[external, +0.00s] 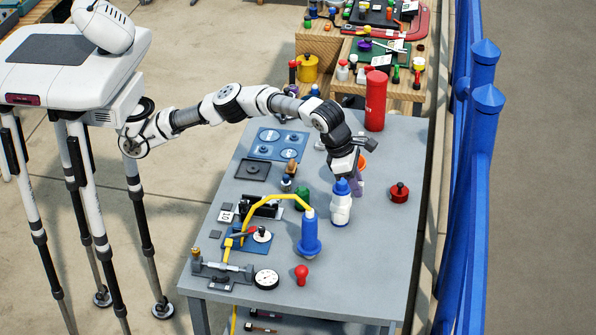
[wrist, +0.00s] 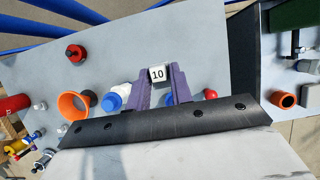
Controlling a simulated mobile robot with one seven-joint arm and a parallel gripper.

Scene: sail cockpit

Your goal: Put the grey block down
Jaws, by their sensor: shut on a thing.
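My gripper (wrist: 162,80) is shut on the grey block (wrist: 158,73), whose pale face shows the number 10 between the purple fingertips in the wrist view. In the external view my gripper (external: 357,188) is over the right part of the grey table (external: 350,275), behind the white bottle with a blue cap (external: 341,208). The block is hidden there. I cannot tell how far it is above the table.
A blue bottle (external: 310,238) with a yellow hose and a red bulb (external: 301,272) are toward the front. The front right tabletop is clear.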

